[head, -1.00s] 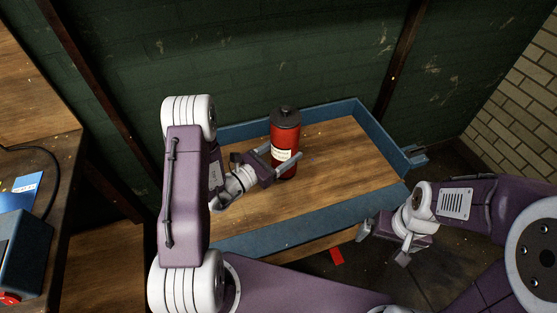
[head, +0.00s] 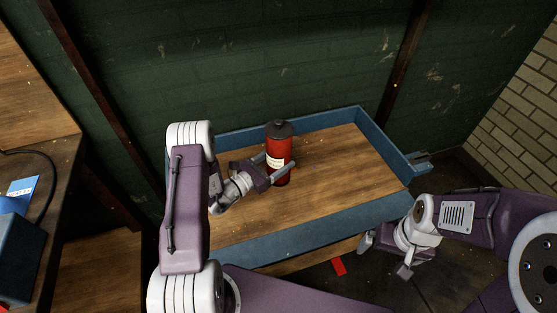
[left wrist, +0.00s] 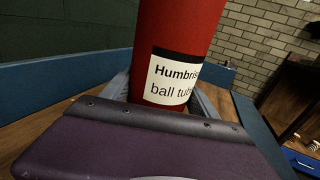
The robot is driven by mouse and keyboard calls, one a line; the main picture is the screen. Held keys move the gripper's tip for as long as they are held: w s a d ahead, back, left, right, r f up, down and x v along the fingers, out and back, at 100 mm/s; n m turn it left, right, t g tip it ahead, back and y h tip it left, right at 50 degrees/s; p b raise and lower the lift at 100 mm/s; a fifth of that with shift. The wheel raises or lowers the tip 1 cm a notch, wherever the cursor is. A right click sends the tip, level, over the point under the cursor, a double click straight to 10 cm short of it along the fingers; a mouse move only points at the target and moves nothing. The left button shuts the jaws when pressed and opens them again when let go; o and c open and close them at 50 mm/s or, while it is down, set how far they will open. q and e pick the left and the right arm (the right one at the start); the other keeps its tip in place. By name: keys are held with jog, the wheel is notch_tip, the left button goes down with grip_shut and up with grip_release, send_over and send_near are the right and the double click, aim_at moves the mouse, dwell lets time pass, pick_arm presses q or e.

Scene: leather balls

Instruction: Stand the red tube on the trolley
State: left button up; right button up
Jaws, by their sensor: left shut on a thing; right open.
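The red tube (head: 279,150) has a dark cap and a white label, and stands upright over the wooden deck of the blue-rimmed trolley (head: 310,232). My left gripper (head: 279,168) is shut around its lower part, with one finger on each side. In the left wrist view the tube (left wrist: 180,35) rises between the fingers and its label faces the camera. Its base is hidden there by my gripper, so I cannot tell for sure whether it touches the deck. My right gripper (head: 386,257) is open and empty, outside the trolley's near right corner.
The deck right of the tube is bare, with a raised blue rim around it. A dark green wall (head: 260,60) stands close behind. At the left is a wooden bench with a blue box (head: 20,255) and a blue card (head: 20,190). A red piece (head: 339,266) lies below the trolley.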

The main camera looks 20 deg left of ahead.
pick_arm(q)
jog(key=shift+f, duration=0.15)
jog(key=o, duration=1.9)
jog(key=shift+r, duration=0.3)
jog(key=v, duration=0.7)
jog(key=shift+s+a+f+p, duration=0.2)
jog(key=shift+s+p, duration=0.05)
jog(key=shift+p, duration=0.15)
